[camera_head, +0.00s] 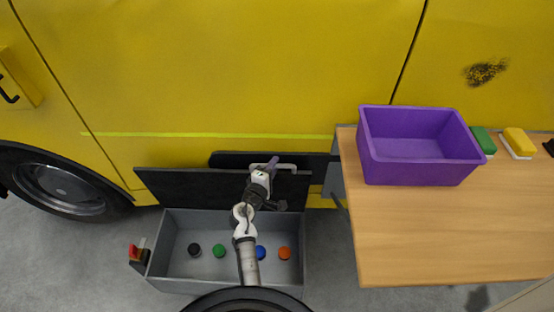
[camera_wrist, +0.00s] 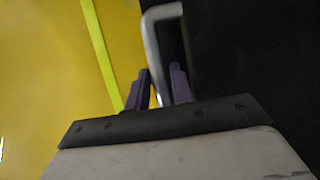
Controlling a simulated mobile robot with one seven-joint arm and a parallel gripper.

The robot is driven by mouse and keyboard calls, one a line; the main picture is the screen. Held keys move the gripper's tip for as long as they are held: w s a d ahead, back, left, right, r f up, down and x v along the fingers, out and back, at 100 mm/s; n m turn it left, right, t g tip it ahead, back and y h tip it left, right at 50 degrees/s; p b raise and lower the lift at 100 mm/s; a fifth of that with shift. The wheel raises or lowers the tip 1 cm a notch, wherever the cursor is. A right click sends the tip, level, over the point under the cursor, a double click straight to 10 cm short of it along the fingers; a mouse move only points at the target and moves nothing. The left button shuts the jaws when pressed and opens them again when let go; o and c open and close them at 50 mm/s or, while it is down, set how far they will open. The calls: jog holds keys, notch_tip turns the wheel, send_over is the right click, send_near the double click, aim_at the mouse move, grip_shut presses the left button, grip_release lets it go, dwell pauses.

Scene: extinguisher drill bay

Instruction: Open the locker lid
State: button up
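The locker is a long grey open-topped box (camera_head: 168,240) on the floor. Its dark lid (camera_head: 200,188) stands raised, roughly upright, along the back edge, next to the yellow vehicle. A pale loop handle (camera_head: 287,167) is at the lid's top right. My gripper (camera_head: 271,163) is at this handle. In the wrist view, the handle's grey bar (camera_wrist: 152,45) runs down between the two purple fingers of my gripper (camera_wrist: 160,70). The fingers stand apart on either side of it, with a narrow gap visible. The lid's dark face fills the right of that view.
Inside the locker lie black (camera_head: 194,249), green (camera_head: 219,250), blue (camera_head: 260,252) and orange (camera_head: 285,253) round items. A wooden table (camera_head: 440,250) at the right carries a purple bin (camera_head: 415,172). A yellow vehicle (camera_head: 230,70) closes off the back.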

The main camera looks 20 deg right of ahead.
jog(key=shift+w+d, duration=0.2)
grip_shut()
jog(key=shift+f, duration=0.15)
